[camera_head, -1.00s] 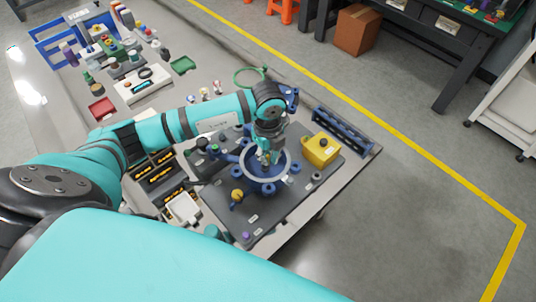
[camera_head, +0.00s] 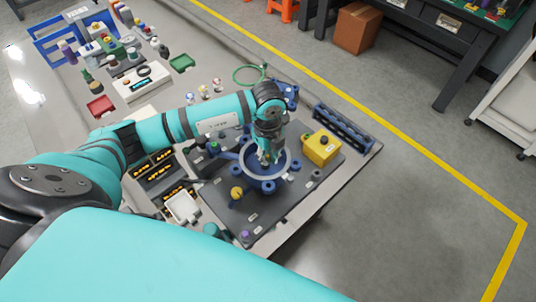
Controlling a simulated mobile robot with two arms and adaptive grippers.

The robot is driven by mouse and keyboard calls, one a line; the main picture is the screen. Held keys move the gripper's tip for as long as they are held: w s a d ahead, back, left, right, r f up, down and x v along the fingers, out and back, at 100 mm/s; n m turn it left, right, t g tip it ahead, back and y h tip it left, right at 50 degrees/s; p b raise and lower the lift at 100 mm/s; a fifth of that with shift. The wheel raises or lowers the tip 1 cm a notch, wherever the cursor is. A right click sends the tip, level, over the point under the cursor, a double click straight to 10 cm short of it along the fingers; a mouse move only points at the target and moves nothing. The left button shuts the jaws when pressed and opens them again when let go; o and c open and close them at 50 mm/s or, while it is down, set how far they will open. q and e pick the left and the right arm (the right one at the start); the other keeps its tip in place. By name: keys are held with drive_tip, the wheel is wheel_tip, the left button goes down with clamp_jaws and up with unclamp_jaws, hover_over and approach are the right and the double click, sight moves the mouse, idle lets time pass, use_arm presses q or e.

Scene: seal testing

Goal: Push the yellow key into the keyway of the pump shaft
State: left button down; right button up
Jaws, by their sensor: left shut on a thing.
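The pump (camera_head: 268,187), a blue housing with a pale round rim and knobs around it, sits on a dark plate on the bench. My left gripper (camera_head: 265,158) reaches down from above into the middle of the rim. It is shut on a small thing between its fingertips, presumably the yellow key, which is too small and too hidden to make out. The pump shaft and its keyway are hidden behind the gripper, so I cannot tell how the held thing sits against them. My right gripper is not in view.
A yellow box (camera_head: 320,147) stands right of the pump on the dark plate (camera_head: 215,196). A blue rack (camera_head: 342,128) lies along the bench's right edge. Black bins (camera_head: 155,166) and a white tray (camera_head: 184,207) are at left. A green ring (camera_head: 249,75) lies behind.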

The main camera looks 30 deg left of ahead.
use_arm(q)
drive_tip(key=shift+f, duration=0.2)
drive_tip(key=c, duration=1.3)
unclamp_jaws()
drive_tip(key=shift+r, duration=0.15)
drive_tip(key=shift+r+p, duration=1.8)
drive_tip(key=shift+r, duration=0.65)
drive_tip(key=shift+s+f, duration=0.1)
drive_tip(key=shift+f, duration=0.05)
